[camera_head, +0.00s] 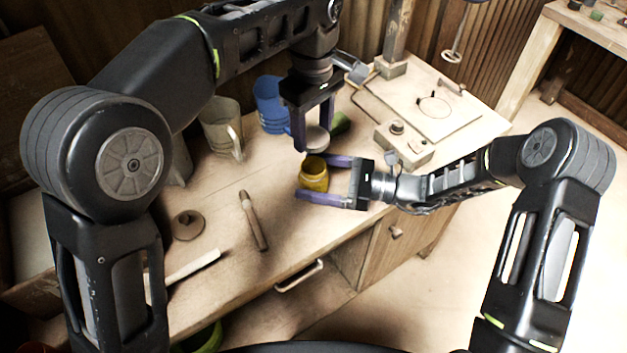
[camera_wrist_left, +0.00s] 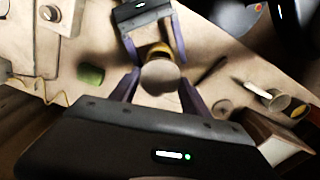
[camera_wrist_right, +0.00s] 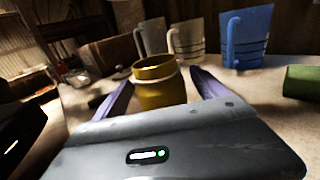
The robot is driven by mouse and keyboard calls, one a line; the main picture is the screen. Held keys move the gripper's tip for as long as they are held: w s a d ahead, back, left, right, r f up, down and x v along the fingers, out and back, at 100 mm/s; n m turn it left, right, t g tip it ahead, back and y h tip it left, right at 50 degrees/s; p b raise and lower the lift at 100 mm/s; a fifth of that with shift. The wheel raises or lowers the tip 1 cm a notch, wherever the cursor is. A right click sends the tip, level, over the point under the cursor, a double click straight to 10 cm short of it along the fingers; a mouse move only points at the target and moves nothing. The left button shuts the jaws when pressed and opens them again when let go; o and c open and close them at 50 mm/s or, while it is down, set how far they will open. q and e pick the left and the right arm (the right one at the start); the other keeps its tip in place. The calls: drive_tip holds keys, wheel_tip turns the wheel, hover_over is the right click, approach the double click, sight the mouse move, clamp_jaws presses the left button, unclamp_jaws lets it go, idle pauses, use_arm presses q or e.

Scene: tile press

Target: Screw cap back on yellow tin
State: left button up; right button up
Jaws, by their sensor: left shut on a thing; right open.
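The yellow tin (camera_head: 313,176) stands upright on the bench, its mouth uncovered in the right wrist view (camera_wrist_right: 157,90). My right gripper (camera_head: 302,176) is open, with one finger on each side of the tin; I cannot tell whether they touch it. The pale round cap (camera_head: 317,139) is held between the fingers of my left gripper (camera_head: 313,138), which is shut on it. The cap is above the bench, near the tin and apart from it in the head view. In the left wrist view the cap (camera_wrist_left: 160,77) partly covers the tin (camera_wrist_left: 156,49).
A blue mug (camera_head: 270,104) and a beige mug (camera_head: 221,127) stand behind. A green object (camera_head: 340,124) lies near the cap. A press base (camera_head: 403,148) is to the right. A wooden-handled tool (camera_head: 253,221) and a round disc (camera_head: 188,225) lie on the left part of the bench.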

drive_tip(key=shift+c, duration=0.4)
clamp_jaws()
idle(0.6)
